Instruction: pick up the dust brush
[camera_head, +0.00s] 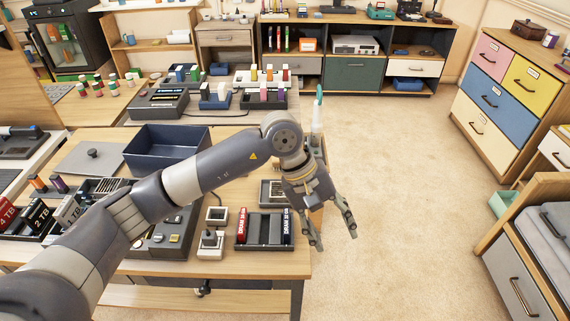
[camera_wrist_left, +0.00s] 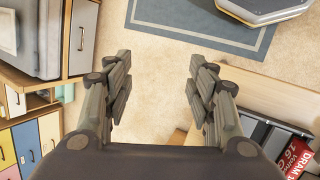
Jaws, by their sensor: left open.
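A slim upright item with a white body and a teal top (camera_head: 317,112), probably the dust brush, stands at the right edge of the desk, behind my left wrist in the head view. Its lower end sits in or behind a small grey-green holder, partly hidden by my arm. My left gripper (camera_head: 334,241) is open and empty, fingers pointing down, just off the desk's right edge and nearer than the brush. In the left wrist view its two fingers (camera_wrist_left: 158,70) are wide apart with only floor between them. I do not see the brush there. My right gripper is not in view.
The desk (camera_head: 265,267) holds a blue open bin (camera_head: 166,150), a DRAM module tray (camera_head: 264,232), a small joystick box (camera_head: 211,243) and several electronics. Drawer cabinets (camera_head: 515,85) stand at the right. The floor (camera_head: 400,190) right of the desk is clear.

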